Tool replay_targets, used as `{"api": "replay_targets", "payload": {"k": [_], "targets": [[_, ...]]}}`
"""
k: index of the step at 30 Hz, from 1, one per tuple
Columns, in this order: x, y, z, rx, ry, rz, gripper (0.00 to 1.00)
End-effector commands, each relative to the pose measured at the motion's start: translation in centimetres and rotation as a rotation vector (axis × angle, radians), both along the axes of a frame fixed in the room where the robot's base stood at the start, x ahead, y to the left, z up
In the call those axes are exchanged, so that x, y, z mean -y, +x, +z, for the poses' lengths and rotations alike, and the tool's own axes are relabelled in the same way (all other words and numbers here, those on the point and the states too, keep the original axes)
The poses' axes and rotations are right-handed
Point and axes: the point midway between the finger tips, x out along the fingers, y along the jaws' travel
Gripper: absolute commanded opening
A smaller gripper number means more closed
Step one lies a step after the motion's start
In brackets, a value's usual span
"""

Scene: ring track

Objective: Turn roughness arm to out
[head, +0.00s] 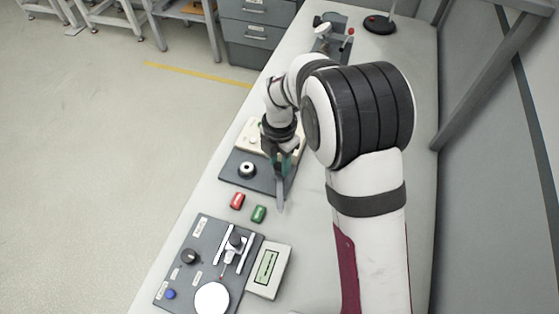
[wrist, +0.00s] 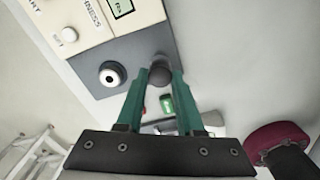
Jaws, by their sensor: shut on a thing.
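The roughness unit is a beige box (head: 252,136) on a dark grey base (head: 237,171). Its lettering and a small green screen (wrist: 121,7) show at the top of the wrist view. My gripper (wrist: 161,84) has its two green fingers on either side of a dark round knob (wrist: 160,76), closed on it at the base's right edge. I take this knob to be the end of the roughness arm; most of the arm is hidden. In the head view my gripper (head: 281,165) is over the base's right side, and its grip is partly hidden.
A round black-and-white part (head: 247,170) stands on the base, left of my gripper. Red (head: 237,201) and green (head: 258,214) blocks lie nearer. A grey panel (head: 207,257) with controls and a beige display box (head: 269,270) are at the front.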

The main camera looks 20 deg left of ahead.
Motion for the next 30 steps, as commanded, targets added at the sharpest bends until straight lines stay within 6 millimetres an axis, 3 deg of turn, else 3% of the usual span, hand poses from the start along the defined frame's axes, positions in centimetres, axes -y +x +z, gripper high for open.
{"api": "replay_targets", "payload": {"k": [11,12,16,26,30], "targets": [[0.0,0.0,0.1,0.001,0.0,0.005,0.0],[0.0,0.0,0.1,0.001,0.0,0.005,0.41],[0.0,0.0,0.0,0.001,0.0,0.004,0.65],[0.0,0.0,0.3,0.001,0.0,0.004,0.66],[0.0,0.1,2.6,0.004,0.002,0.003,0.66]]}}
